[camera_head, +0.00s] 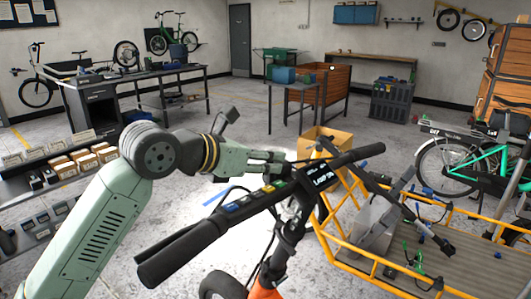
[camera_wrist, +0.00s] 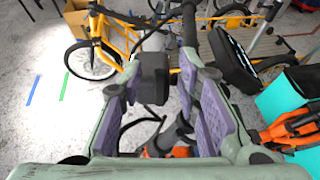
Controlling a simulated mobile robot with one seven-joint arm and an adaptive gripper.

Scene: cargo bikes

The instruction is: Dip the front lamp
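The front lamp (camera_wrist: 153,78) is a black block on the front of the bike. In the wrist view it shows between or just beyond my fingertips; I cannot tell its exact depth. My gripper (camera_wrist: 157,80) is open, with purple pads on either side of the lamp and a gap at the right pad. In the head view my gripper (camera_head: 268,162) is just beyond the handlebar (camera_head: 205,232), and the lamp is hidden there. The handlebar display (camera_head: 322,180) appears to read "LAMP ON". It also shows in the wrist view (camera_wrist: 232,58). Bright light falls on the floor.
The handlebar has coloured buttons (camera_head: 255,195) and a black grip on the left. A yellow-framed cargo bed (camera_head: 440,270) stands at right. A cardboard box (camera_head: 328,142) is behind the handlebar. Cables hang below the lamp. Blue and green tape (camera_wrist: 64,87) marks the floor.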

